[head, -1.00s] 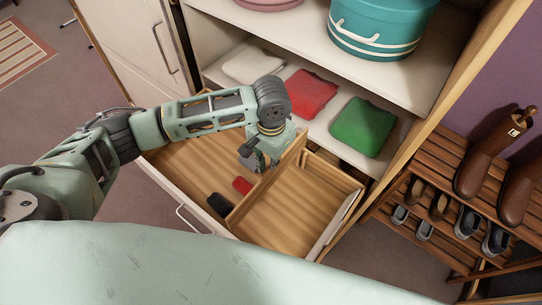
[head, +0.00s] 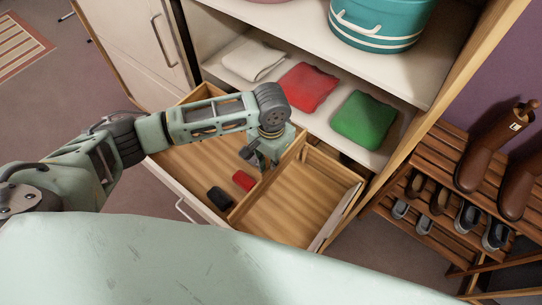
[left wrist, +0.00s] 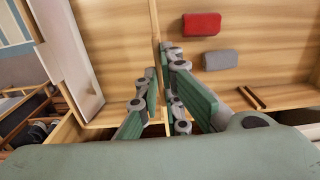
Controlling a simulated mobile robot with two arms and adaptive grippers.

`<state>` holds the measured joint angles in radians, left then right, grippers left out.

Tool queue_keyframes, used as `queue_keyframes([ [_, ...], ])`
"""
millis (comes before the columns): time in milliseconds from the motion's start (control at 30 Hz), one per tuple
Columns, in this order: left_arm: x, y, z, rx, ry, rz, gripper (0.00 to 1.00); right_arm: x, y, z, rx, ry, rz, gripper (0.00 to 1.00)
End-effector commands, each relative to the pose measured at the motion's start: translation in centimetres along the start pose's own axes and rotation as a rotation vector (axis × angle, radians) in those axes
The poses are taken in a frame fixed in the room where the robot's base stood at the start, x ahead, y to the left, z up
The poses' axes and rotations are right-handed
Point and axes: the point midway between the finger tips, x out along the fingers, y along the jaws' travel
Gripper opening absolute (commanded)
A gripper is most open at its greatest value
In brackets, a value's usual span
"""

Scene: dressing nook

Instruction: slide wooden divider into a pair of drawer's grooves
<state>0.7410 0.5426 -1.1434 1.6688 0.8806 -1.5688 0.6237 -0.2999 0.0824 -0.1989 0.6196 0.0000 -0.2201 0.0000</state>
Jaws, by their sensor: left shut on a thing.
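The wooden divider (head: 247,202) is a thin light-brown board. It stands on edge inside the open drawer (head: 185,158) and splits it into a left and a right part. My left gripper (head: 262,160) is shut on the divider near its middle, reaching down from above. In the left wrist view the divider (left wrist: 155,22) shows as a narrow upright strip between the gripper's fingers (left wrist: 160,95). Two short dark strips (left wrist: 253,97) show on the drawer wall there, probably a groove pair. Whether the divider's ends sit in grooves is too small to tell. My right gripper is not in view.
A red item (head: 243,180) and a dark grey item (head: 220,198) lie in the left part, close to the divider. The right part is empty. A shelf with folded red (head: 309,87) and green (head: 363,119) cloths overhangs the drawer's back. A shoe rack (head: 440,195) stands right.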

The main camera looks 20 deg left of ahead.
Motion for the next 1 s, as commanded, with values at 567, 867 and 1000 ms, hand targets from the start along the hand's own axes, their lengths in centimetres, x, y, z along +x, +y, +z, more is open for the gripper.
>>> queue_keyframes([
  [567, 2.3, 0.1, 0.0, 0.000, 0.001, 0.001, 0.00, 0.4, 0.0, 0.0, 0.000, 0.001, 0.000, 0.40],
  [867, 3.6, 0.1, -0.1, 0.000, 0.001, 0.002, 0.00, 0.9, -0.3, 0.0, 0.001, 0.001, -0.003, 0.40],
  [1000, 4.1, 0.1, 0.0, 0.000, 0.001, 0.001, 0.00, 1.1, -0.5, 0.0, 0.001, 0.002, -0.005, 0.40],
])
